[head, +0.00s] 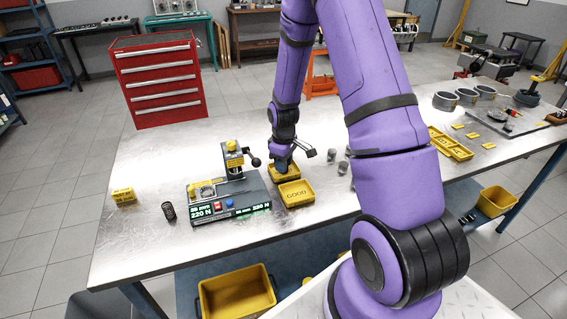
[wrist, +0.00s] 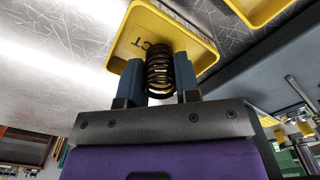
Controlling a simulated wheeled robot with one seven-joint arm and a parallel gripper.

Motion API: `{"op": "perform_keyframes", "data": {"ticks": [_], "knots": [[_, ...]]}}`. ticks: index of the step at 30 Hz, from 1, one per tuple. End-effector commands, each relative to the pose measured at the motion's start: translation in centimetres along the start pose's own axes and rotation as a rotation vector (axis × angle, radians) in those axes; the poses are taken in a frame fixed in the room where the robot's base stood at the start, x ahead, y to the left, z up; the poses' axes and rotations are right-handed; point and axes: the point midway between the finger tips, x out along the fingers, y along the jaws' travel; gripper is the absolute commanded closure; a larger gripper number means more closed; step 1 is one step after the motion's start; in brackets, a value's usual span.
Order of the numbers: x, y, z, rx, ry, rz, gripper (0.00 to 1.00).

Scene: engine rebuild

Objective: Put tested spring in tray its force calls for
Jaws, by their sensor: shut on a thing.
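My gripper (head: 282,164) is shut on a dark coil spring (wrist: 160,72); the wrist view shows it between the two blue-grey fingers (wrist: 160,82). The spring is over a yellow tray (wrist: 180,36) whose visible letters end in "CT". In the head view this tray (head: 291,177) is partly hidden under my gripper. Whether the spring touches the tray floor I cannot tell. The yellow tray marked GOOD (head: 296,193) sits just in front of it. The spring tester (head: 232,203) stands to the left, its display showing 220 N and, at right, what looks like 230 N.
Another dark spring (head: 168,211) stands on the bench at left, near a small yellow block (head: 123,196). Small grey cylinders (head: 344,168) stand to the right of the trays. A long yellow divided tray (head: 451,144) lies farther right. The bench's left part is mostly clear.

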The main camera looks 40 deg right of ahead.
Motion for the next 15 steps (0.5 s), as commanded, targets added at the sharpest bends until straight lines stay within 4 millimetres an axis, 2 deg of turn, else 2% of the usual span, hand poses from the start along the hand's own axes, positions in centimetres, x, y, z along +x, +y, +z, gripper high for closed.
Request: {"op": "perform_keyframes", "data": {"ticks": [10,11,12,15], "knots": [[0.27,0.03,-0.02,0.000,0.001,0.001,0.93],[0.26,0.03,-0.02,0.000,0.001,0.001,0.65],[0.24,0.04,-0.03,0.000,0.001,0.001,0.59],[0.23,0.03,-0.02,0.000,0.001,0.001,0.59]]}}
